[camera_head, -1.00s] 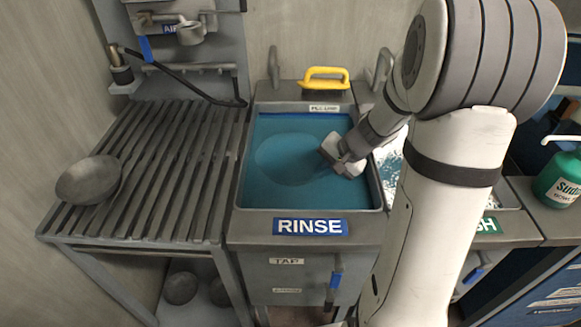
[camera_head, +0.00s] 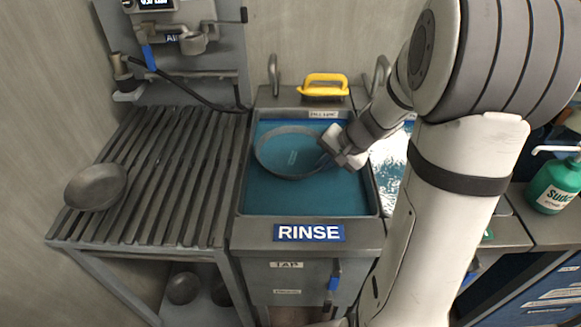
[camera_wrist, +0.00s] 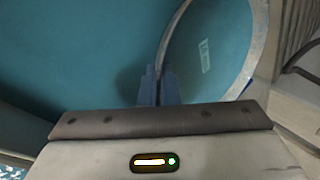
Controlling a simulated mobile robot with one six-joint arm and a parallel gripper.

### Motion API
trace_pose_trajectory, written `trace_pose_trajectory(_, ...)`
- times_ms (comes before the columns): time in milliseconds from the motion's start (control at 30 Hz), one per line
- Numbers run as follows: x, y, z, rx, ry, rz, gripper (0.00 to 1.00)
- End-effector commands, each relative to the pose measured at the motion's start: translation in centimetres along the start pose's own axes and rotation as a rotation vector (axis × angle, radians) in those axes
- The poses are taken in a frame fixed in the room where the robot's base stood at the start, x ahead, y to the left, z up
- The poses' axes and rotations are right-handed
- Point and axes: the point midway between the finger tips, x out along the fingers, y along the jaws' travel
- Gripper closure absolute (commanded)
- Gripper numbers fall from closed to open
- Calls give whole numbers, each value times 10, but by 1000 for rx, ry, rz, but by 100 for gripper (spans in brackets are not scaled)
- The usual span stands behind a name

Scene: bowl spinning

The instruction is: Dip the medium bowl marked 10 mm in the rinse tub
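A wide bowl (camera_head: 262,163) is in the rinse tub (camera_head: 310,204). Its pale rim shows as a ring at the blue-green water's surface, and its inside looks the same colour as the water. A small pale label shows inside it, too small to read. My gripper (camera_head: 325,160) is at the bowl's right edge, low over the water. In the wrist view the fingers (camera_wrist: 158,88) are close together on the rim of the bowl (camera_wrist: 258,50). How deep the bowl's underside sits is hidden.
A slatted rack (camera_head: 165,175) on the left carries a grey bowl (camera_head: 96,187). A yellow-handled tool (camera_head: 324,84) lies behind the tub. A foamy wash basin (camera_head: 393,165) is right of it, partly behind my arm. A green soap bottle (camera_head: 553,186) stands far right.

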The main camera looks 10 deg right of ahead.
Motion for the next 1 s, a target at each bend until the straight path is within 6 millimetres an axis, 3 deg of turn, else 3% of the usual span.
trace_pose_trajectory(1000, -81, -52, 0, -2, 2, -1, 100)
